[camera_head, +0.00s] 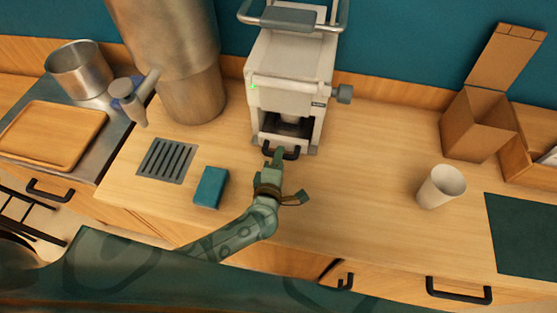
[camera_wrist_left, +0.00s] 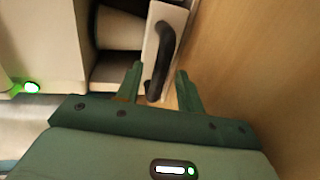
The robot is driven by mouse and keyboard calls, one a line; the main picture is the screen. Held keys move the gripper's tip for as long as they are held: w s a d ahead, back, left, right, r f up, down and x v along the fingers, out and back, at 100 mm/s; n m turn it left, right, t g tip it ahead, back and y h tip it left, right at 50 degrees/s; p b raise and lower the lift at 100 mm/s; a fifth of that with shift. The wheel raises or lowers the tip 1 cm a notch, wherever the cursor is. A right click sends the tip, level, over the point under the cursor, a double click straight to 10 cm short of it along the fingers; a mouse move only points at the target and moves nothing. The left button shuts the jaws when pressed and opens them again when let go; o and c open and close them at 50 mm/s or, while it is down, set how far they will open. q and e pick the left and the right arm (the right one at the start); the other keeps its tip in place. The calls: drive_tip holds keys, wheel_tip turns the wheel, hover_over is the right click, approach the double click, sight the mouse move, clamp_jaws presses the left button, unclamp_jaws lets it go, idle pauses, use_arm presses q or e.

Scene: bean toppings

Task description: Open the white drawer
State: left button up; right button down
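The white machine (camera_head: 290,70) stands against the back wall. A black curved handle (camera_head: 292,154) shows low on its front in the head view. In the left wrist view the handle (camera_wrist_left: 163,50) is fixed to a narrow white drawer front (camera_wrist_left: 166,14). My left gripper (camera_head: 278,155) is at the handle. In the left wrist view my left gripper (camera_wrist_left: 160,80) is open, with the handle's near end between its two fingertips. Gaps show between fingers and handle, and I see no clear grip. My right gripper is not in view.
A teal block (camera_head: 211,187) and a dark slotted grate (camera_head: 166,161) lie left of my left arm. A white cup (camera_head: 441,187) stands to the right, near a cardboard box (camera_head: 478,125). A large metal cylinder (camera_head: 190,90) stands left of the machine. The counter (camera_head: 370,170) between machine and cup is clear.

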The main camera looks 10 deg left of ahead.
use_arm(q)
clamp_jaws()
drive_tip(key=shift+s, duration=0.1)
drive_tip(key=f+p+v, duration=0.1)
drive_tip(key=f+v, duration=0.1)
drive_tip(key=v, duration=0.9)
drive_tip(key=s+f+p+v, duration=0.1)
drive_tip(key=f+p+v, duration=0.1)
drive_tip(key=v, duration=0.9)
drive_tip(key=shift+f, duration=0.3)
drive_tip(key=shift+s, duration=0.1)
unclamp_jaws()
drive_tip(key=shift+d, duration=0.1)
